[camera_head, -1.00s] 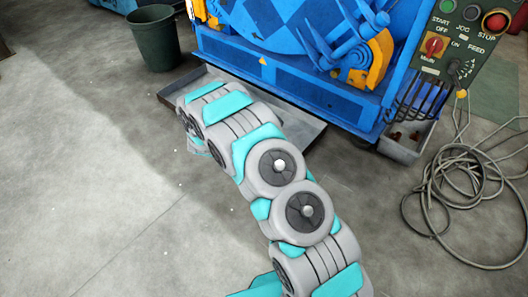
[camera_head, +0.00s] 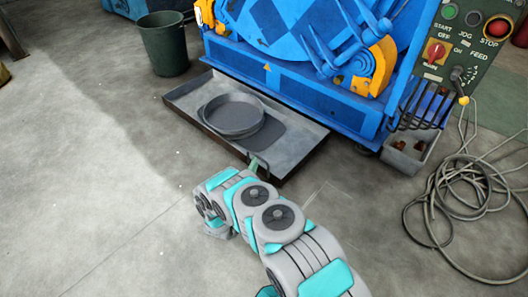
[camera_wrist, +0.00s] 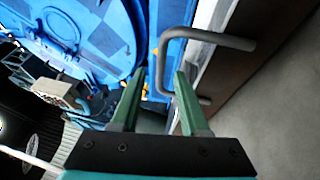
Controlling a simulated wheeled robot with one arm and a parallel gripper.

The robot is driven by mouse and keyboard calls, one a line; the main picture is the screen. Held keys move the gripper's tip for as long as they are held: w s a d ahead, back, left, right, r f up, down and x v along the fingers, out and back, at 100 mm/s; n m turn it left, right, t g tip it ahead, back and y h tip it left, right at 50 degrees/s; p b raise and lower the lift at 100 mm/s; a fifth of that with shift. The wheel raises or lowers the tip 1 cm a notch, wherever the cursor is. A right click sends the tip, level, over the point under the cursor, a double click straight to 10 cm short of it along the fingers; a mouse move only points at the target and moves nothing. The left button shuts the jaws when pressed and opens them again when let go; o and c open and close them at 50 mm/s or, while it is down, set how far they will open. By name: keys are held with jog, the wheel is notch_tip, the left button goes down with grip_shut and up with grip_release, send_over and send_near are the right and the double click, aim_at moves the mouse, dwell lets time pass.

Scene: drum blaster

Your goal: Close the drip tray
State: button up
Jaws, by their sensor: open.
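The drip tray (camera_head: 188,97) is a shallow grey metal tray sticking out from under the blue machine, with a round grey pan (camera_head: 233,112) in it. Its bent bar handle (camera_wrist: 222,39) is on the front wall. My gripper (camera_wrist: 162,78) is open with nothing between its green fingers. In the wrist view the handle is just ahead and to the right, partly behind the right finger. I cannot tell whether they touch. In the head view my arm is low in front of the tray, and the fingers are hard to make out near the handle.
The blue machine (camera_head: 300,85) stands behind the tray. A dark green bucket (camera_head: 163,45) is at the back left. A small grey bin (camera_head: 408,155) and coiled cables (camera_head: 440,205) are on the right. The floor in front and to the left is clear.

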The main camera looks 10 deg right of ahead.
jog(key=x, duration=0.7)
jog(key=shift+w+d+b, duration=0.2)
jog(key=shift+d+b, duration=0.05)
jog(key=shift+b, duration=0.05)
grip_shut()
dwell(1.3)
